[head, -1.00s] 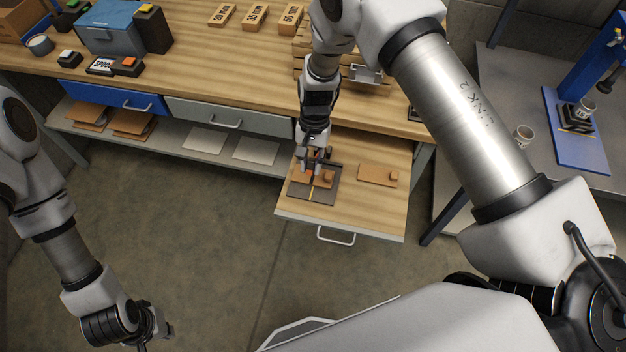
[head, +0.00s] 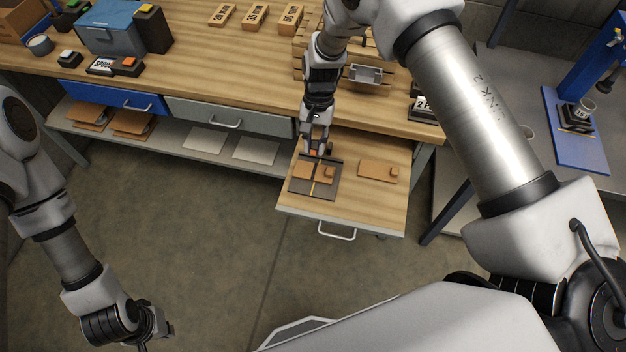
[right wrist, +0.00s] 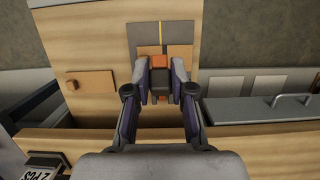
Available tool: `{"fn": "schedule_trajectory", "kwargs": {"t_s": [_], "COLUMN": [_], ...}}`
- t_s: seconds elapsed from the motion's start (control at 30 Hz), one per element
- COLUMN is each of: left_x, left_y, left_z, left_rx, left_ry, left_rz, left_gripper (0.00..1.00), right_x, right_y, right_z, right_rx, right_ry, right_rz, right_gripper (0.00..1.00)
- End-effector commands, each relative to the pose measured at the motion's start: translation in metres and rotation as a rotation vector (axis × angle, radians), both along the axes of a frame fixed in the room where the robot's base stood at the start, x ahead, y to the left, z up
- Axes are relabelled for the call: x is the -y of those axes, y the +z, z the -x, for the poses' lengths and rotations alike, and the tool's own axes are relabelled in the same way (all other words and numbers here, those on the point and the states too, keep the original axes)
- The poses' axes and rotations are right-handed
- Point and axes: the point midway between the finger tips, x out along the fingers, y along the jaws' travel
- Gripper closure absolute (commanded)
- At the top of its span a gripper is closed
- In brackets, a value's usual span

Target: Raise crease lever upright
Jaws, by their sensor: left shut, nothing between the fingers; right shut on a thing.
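The crease lever's orange grip (right wrist: 160,62) is between the fingers of my right gripper (right wrist: 161,75) in the right wrist view. My right gripper (head: 317,150) is shut on it at the back edge of the dark creasing plate (head: 312,192) in the head view. The fingers hide most of the lever, so I cannot tell its exact tilt. A tan card (head: 304,170) lies on the plate, beside the yellow line. My left gripper (head: 160,328) is shut and empty, low at the left, away from the bench.
The plate sits on a pulled-out wooden drawer board (head: 375,215). A second tan piece (head: 375,170) lies on it to the right. The workbench (head: 200,75) with a grey drawer (head: 220,115) is behind. A blue stand (head: 580,140) is at the right.

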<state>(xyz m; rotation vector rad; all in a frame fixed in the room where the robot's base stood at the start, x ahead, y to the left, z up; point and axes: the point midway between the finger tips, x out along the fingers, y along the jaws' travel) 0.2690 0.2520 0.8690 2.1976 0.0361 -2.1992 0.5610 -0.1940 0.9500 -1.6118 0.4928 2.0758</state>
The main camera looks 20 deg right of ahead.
Motion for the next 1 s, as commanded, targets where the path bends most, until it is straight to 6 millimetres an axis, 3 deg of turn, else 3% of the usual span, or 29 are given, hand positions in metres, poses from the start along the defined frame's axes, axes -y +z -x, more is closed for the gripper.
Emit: {"fn": "schedule_trajectory", "kwargs": {"t_s": [1.0], "left_x": [0.0], "left_y": [-0.004], "left_z": [0.0], "left_rx": [0.0], "left_ry": [0.0], "left_rz": [0.0], "left_gripper": [1.0], "right_x": [0.015], "right_y": [0.012], "right_z": [-0.023], "right_rx": [0.002], "right_ry": [0.001], "right_rz": [0.0], "right_gripper": [0.91]}}
